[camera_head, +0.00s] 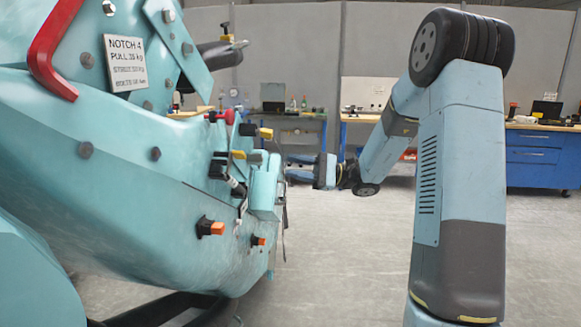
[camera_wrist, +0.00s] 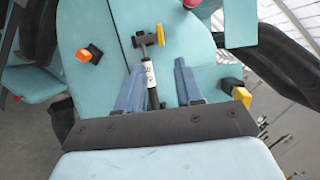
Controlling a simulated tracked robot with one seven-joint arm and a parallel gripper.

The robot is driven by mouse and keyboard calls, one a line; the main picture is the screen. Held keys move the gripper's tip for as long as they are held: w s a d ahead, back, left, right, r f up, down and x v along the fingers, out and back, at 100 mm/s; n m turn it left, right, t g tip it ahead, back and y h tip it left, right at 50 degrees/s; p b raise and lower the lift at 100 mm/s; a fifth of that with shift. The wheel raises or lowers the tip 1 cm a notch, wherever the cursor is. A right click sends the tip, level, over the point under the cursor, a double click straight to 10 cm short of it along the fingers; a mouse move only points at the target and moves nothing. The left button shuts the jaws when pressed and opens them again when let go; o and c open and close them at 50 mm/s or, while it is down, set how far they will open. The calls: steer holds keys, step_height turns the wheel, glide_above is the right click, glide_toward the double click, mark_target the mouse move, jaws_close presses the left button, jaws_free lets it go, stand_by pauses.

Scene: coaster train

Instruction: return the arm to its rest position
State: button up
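My arm (camera_head: 460,170) is stretched out at the right of the head view, its forearm bent down and away toward the coaster train. My gripper (camera_head: 290,168) points left, close to the train's teal end panel. In the wrist view my gripper (camera_wrist: 157,75) shows two blue fingers spread apart, with nothing seen clamped between them. A thin strut with a white label (camera_wrist: 150,82) appears in the gap between the fingers, against the teal panel. Its exact distance from the fingers cannot be told.
The teal coaster train (camera_head: 140,190) fills the left, with a red handle (camera_head: 48,50), a notch sign (camera_head: 125,62) and several orange and yellow latches. A blue cabinet (camera_head: 543,160) and workbenches stand far back. The grey floor (camera_head: 345,250) between train and arm is clear.

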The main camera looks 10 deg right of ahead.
steer(key=shift+a, duration=0.1)
steer(key=s+a+f+n+g+h, duration=0.1)
steer(key=s+a+n+g+h, duration=0.15)
steer(key=s+h, duration=0.5)
steer(key=s+a+n+g+h, duration=0.1)
steer(key=s+a+n+h, duration=0.2)
steer(key=s, duration=0.7)
steer(key=s+d+r+n+t+h, duration=0.3)
steer(key=s+d+t+h, duration=0.5)
steer(key=s+d+h, duration=0.2)
steer(key=shift+s+d, duration=0.6)
steer(key=shift+s, duration=0.15)
